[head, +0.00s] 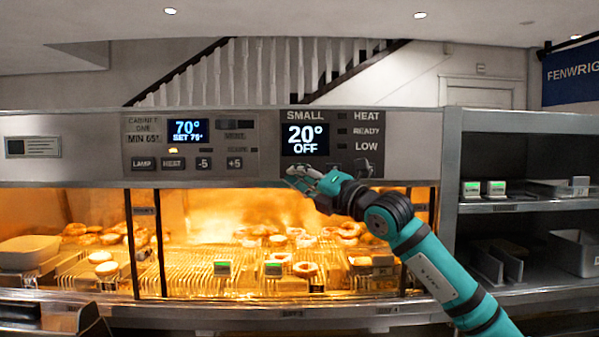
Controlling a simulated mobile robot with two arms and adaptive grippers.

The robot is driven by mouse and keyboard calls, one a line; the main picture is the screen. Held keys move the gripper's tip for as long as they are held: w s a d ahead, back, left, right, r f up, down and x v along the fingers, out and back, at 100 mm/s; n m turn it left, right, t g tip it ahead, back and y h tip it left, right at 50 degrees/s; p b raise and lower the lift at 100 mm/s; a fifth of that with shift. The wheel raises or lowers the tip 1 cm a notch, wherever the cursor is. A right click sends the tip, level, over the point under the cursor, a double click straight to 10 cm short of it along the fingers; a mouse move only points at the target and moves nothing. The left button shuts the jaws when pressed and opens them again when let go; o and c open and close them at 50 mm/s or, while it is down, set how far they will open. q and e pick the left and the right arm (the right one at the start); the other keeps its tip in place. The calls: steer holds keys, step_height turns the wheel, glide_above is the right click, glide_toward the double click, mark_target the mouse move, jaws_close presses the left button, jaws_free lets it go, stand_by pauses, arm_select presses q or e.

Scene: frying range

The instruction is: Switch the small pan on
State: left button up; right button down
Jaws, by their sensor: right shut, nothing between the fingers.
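The small pan's control panel (332,143) is on the grey front above the heated cabinet, at the middle right of the head view. Its display (305,139) reads 20° OFF. HEAT, READY and LOW labels with small dark lamps stand to its right. My right gripper (290,174) is shut and empty, just below the display at the panel's lower edge. I cannot tell whether its fingertips touch the panel. My left gripper is not in view.
The cabinet one panel (190,143) to the left reads 70°, SET 70°, with LAMP, HEAT, -5 and +5 buttons. Below, the lit cabinet holds doughnuts on wire racks (190,270). Shelves (520,207) with trays stand at the right.

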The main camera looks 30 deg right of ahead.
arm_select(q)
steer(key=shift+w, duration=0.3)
arm_select(e)
steer(key=shift+w+d, duration=0.15)
steer(key=shift+w+d, duration=0.1)
steer(key=shift+w, duration=0.1)
arm_select(q)
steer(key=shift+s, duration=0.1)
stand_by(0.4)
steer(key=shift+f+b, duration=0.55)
steer(key=shift+b, duration=0.05)
arm_select(e)
steer(key=shift+s+a, duration=0.2)
steer(key=shift+s, duration=0.1)
